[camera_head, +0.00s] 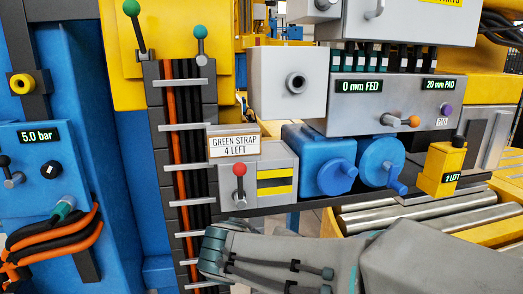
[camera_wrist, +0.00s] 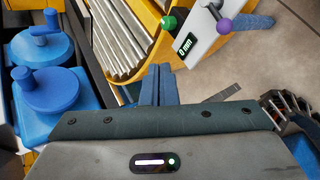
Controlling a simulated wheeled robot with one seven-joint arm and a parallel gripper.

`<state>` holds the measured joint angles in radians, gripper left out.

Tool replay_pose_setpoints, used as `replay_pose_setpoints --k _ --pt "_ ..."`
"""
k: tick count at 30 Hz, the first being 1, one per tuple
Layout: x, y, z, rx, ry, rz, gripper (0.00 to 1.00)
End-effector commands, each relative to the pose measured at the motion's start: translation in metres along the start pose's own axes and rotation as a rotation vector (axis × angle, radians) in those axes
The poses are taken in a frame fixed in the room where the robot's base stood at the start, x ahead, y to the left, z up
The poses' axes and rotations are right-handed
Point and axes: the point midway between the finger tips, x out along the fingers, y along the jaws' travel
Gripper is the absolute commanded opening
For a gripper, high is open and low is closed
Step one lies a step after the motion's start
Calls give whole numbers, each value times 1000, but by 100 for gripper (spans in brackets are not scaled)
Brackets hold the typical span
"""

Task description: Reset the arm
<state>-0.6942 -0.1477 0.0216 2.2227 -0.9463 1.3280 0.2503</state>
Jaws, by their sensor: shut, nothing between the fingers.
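My gripper (camera_wrist: 159,86) shows at the middle of the wrist view, beyond the dark edge of its housing. Its two bluish fingers are together, with nothing seen between them. Past the fingertips are metal rollers and grey floor, and the fingers appear apart from everything around them. In the head view my grey arm (camera_head: 300,250) stretches across the bottom right, in front of the machine and below the blue hand cranks. I cannot make out the fingers in the head view.
Two blue cranks (camera_head: 336,176) (camera_wrist: 52,90) stick out of the machine. A yellow block reading "2 LEFT" (camera_head: 441,170) stands above the rollers (camera_head: 420,207). A red-knobbed lever (camera_head: 239,172) is left of the cranks. A panel reading "0 mm" (camera_wrist: 205,40) has green and purple knobs.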

Motion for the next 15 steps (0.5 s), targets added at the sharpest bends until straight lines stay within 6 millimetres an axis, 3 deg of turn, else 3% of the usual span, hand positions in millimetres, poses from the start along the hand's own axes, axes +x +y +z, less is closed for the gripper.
replay_pose_setpoints --k 1,6,10,15 --pt "15 -6 20 54 -30 -91 0" --pt "41 -39 66 254 -70 -379 0" --pt "48 -62 88 450 -65 -565 0" --pt "49 -79 100 703 -26 -726 0"
